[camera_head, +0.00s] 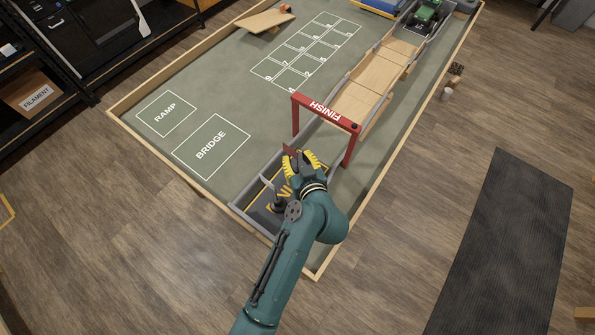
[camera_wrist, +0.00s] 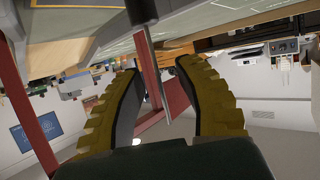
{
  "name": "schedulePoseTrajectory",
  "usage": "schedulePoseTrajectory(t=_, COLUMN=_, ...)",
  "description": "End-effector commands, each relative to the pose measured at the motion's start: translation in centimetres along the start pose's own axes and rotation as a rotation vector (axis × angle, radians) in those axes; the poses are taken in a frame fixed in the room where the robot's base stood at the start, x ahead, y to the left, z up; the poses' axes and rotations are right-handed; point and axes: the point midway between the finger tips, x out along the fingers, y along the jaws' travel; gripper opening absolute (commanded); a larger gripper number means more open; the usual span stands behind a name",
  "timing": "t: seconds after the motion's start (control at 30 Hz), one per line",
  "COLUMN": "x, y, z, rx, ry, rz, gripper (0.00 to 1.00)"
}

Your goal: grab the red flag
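The red flag (camera_wrist: 174,96) shows in the wrist view as a red piece beside a thin grey pole (camera_wrist: 153,70) that runs between my gripper's two yellow ribbed fingers. In the head view a small red patch (camera_head: 291,149), apparently the flag, shows at the fingertips. My gripper (camera_head: 302,158) is open, just in front of the FINISH arch. In the wrist view my gripper (camera_wrist: 158,75) has a clear gap between its dark pads, with the pole inside. I see no firm contact on the pole. A dark round base (camera_head: 278,206) stands on the mat below and is partly hidden by my arm.
The red FINISH arch (camera_head: 325,111) stands close beyond my gripper; one of its posts (camera_wrist: 30,115) is at the left in the wrist view. A low grey wall (camera_head: 251,222) borders the finish area. A wooden ramp track (camera_head: 357,103) leads back to a green crawler (camera_head: 428,12).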

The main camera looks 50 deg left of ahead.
Motion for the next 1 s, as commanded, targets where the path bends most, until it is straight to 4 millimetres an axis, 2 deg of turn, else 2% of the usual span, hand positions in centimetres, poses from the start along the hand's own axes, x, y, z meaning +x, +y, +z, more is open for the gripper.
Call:
schedulePoseTrajectory(t=0.2, x=0.03, y=0.0, z=0.09, rx=0.001, ry=-0.001, rz=0.0, gripper=0.33)
schedulePoseTrajectory(t=0.37, x=0.01, y=0.0, z=0.08, rx=0.001, ry=-0.001, rz=0.0, gripper=0.02)
schedulePoseTrajectory(t=0.4, x=0.01, y=0.0, z=0.08, rx=0.001, ry=-0.001, rz=0.0, gripper=0.0)
schedulePoseTrajectory(t=0.9, x=-0.02, y=-0.01, z=0.04, rx=0.001, ry=0.0, rz=0.0, gripper=0.0)
schedulePoseTrajectory(t=1.0, x=-0.27, y=0.01, z=-0.71, rx=-0.002, ry=0.002, rz=0.0, gripper=0.0)
